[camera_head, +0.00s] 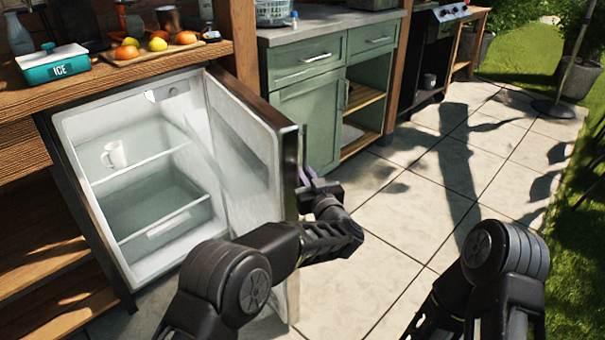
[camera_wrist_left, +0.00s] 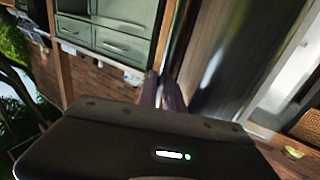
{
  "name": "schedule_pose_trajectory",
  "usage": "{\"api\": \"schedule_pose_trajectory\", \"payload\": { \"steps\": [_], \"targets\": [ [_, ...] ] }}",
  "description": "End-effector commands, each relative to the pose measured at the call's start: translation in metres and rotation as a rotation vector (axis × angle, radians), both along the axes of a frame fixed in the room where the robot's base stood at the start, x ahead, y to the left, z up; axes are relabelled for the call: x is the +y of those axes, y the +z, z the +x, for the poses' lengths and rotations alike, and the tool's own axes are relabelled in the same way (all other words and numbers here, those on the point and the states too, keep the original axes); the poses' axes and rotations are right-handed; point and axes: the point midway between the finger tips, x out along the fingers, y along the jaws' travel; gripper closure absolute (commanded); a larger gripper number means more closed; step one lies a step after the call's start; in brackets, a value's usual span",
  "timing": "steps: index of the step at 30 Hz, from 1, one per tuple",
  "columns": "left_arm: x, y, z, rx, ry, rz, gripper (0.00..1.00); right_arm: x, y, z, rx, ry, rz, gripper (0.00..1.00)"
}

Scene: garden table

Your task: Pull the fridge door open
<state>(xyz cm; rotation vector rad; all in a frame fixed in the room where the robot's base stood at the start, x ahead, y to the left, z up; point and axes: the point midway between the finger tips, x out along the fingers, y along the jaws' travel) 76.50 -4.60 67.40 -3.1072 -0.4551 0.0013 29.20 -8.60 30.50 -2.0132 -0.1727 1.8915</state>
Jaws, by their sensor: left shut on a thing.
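The small fridge (camera_head: 70,130) stands under the wooden counter with its door (camera_head: 250,150) swung wide open to the right. My left gripper (camera_head: 306,176) is at the door's outer free edge, shut on the door's handle; the handle itself is mostly hidden. In the left wrist view the two fingers (camera_wrist_left: 162,92) are close together against the dark door front (camera_wrist_left: 215,50). My right gripper is out of sight; only part of my right arm shows at the lower right.
A green cabinet (camera_head: 305,115) with drawers and open shelves stands just beyond the door. A teal ice box (camera_head: 53,65) and a board of fruit (camera_head: 140,48) sit on the counter. Paved floor (camera_head: 410,215) is clear to the right, with grass beyond.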

Motion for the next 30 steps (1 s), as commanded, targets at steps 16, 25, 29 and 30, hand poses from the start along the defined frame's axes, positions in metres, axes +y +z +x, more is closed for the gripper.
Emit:
{"api": "schedule_pose_trajectory", "payload": {
  "steps": [16, 25, 29, 30],
  "targets": [
    [0.002, 0.001, 0.001, -0.002, 0.007, 0.001, 0.81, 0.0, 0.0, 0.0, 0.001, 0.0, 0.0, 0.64],
    [-0.001, 0.001, -0.004, -0.001, 0.004, -0.001, 0.81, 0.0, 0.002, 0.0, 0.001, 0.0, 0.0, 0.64],
    [-0.005, 0.002, -0.017, 0.001, 0.003, 0.002, 0.81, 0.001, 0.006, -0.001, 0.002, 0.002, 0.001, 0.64],
    [-0.007, 0.002, -0.023, 0.0, 0.003, 0.001, 0.81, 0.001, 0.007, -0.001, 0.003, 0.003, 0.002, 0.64]
  ]
}}
